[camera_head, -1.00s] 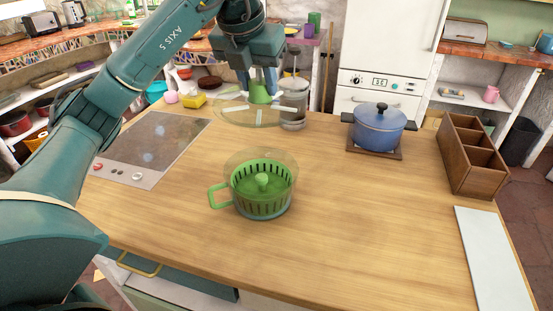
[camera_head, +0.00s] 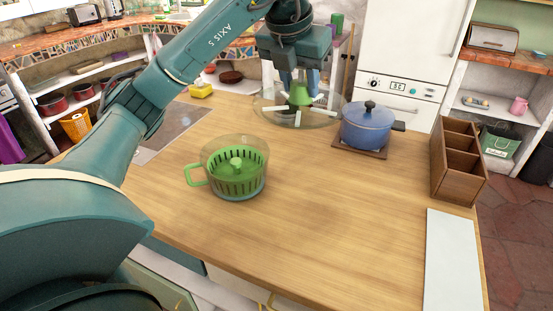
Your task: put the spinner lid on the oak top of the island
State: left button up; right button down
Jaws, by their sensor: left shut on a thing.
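The spinner lid (camera_head: 268,112) is a clear round disc with white spokes and a green knob. My left gripper (camera_head: 300,84) is shut on its knob and holds it level over the far part of the island, left of the blue pot. Whether the lid touches the wood I cannot tell. The oak top (camera_head: 320,220) of the island is broad and mostly bare. The green spinner bowl (camera_head: 236,165) with a handle and green basket stands on it, nearer and left of the lid. My right gripper is not in view.
A blue lidded pot (camera_head: 367,127) stands on a wooden board just right of the lid. A wooden compartment box (camera_head: 458,165) and a white board (camera_head: 452,260) lie along the right side. The middle is clear.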

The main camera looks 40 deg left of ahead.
aim_at(349, 230)
jog(key=i+l, duration=0.1)
jog(key=l, duration=0.45)
jog(key=i+l, duration=0.1)
jog(key=l, duration=0.45)
jog(key=i+l, duration=0.1)
jog(key=l, duration=0.45)
jog(key=i+l, duration=0.1)
jog(key=l, duration=0.45)
jog(key=i+l, duration=0.1)
jog(key=l, duration=0.45)
jog(key=l+u, duration=0.25)
jog(key=u, duration=0.2)
jog(key=l+u, duration=0.2)
jog(key=u, duration=0.25)
jog(key=i+u, duration=0.45)
jog(key=i, duration=0.55)
jog(key=j, duration=0.05)
